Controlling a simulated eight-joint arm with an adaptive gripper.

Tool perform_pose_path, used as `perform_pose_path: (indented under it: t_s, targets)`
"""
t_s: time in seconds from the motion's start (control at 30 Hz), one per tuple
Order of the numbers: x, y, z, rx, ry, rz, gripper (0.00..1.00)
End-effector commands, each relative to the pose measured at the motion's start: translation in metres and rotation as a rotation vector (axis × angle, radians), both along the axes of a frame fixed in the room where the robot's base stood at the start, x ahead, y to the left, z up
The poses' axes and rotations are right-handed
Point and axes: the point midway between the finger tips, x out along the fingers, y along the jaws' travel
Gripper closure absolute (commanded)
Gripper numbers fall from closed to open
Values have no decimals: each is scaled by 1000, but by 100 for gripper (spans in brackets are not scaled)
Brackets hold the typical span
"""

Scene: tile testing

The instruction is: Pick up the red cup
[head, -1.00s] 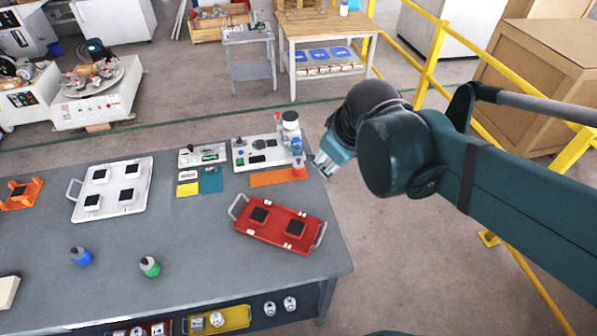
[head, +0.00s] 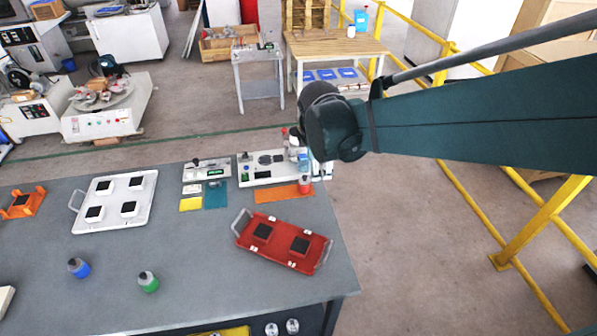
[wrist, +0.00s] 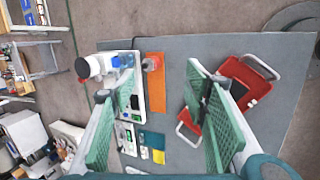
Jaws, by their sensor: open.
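The red cup (head: 304,187) is a small container with a red lower part. It stands at the right end of an orange mat (head: 272,193) near the table's right edge. In the wrist view the cup (wrist: 152,64) shows at the top end of the orange strip, beyond and between the fingertips. My gripper (wrist: 154,88) is open, with its two green-padded fingers wide apart and nothing between them. In the head view my gripper (head: 317,170) is mostly hidden behind my arm, close by the cup; whether they touch cannot be told.
A white board (head: 268,168) with a white-capped bottle (wrist: 88,67) and blue items is right beside the cup. A red tray (head: 283,263) with black tiles lies in front. A white tray (head: 88,222) and blue (head: 78,268) and green (head: 148,281) bottles are left. The table's front middle is clear.

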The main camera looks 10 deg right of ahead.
Motion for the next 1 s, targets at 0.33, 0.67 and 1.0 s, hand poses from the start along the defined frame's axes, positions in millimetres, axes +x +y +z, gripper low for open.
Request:
perform_pose_path:
  t_s: [0.33, 0.67, 1.0]
  targets:
    - [46, 11, -48, -152, 91, 272, 55]
    - [83, 23, -101, -286, 187, 532, 55]
    - [110, 34, -147, -388, 270, 746, 55]
